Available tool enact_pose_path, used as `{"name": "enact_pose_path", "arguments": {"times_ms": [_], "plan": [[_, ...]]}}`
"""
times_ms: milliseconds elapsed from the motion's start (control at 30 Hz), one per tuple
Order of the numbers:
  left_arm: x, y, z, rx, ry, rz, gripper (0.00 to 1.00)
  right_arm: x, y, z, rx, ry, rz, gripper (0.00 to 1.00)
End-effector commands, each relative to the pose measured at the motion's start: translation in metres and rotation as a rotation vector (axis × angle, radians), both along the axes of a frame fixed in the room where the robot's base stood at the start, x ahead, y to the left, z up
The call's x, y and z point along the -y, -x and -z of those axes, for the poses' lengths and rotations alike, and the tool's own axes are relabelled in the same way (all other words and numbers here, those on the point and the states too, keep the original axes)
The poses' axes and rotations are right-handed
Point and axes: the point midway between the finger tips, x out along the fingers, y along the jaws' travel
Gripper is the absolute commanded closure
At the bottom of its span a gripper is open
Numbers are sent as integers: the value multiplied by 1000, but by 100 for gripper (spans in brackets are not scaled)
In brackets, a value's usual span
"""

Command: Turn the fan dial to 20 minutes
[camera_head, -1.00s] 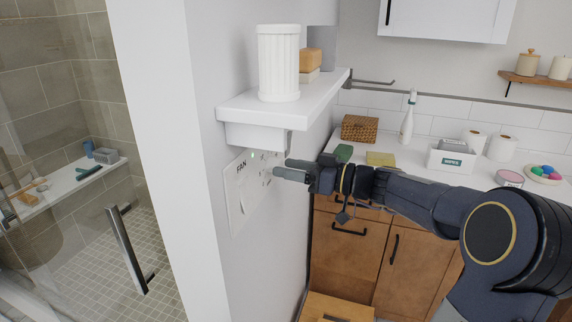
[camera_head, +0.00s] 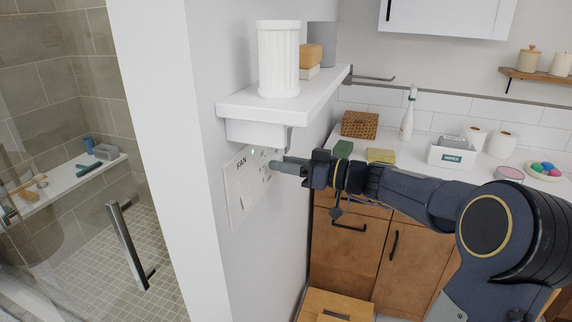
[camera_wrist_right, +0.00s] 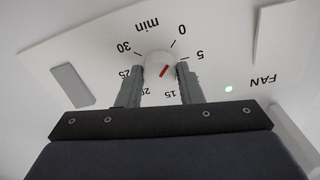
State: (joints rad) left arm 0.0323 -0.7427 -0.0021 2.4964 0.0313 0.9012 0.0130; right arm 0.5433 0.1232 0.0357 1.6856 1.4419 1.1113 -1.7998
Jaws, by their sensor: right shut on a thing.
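The fan panel (camera_head: 236,205) is a white plate marked FAN on the wall under the shelf. In the right wrist view its dial (camera_wrist_right: 158,61) is a round white knob with a red mark, ringed by minute numbers from 0 to 30. The red mark slants from upper right to lower left; I cannot tell which end points. My right gripper (camera_head: 274,166) is at the panel, its fingers shut on the dial from both sides, as the wrist view (camera_wrist_right: 160,70) shows. The right finger hides the 10 and the fingers partly cover other numbers. My left gripper is out of view.
A white shelf (camera_head: 235,107) with a ribbed white jar (camera_head: 278,60) juts out just above the panel. A green light (camera_wrist_right: 228,89) glows on the panel. A glass shower door with a handle (camera_head: 128,245) is at left. A counter (camera_head: 415,150) with several items is at right.

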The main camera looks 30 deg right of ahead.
Motion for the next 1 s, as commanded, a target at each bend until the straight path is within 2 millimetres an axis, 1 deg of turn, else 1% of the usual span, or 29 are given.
{"name": "enact_pose_path", "arguments": {"times_ms": [267, 600, 800, 1000], "plan": [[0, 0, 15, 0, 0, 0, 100, 0, 0, 2, -76, -91, 1, 90], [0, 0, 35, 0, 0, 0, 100, 0, 0, 1, -273, -321, 2, 90], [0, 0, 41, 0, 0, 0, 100, 0, 0, 0, -397, -467, 2, 90], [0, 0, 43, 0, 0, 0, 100, 0, 0, -2, -521, -611, 1, 90]]}}
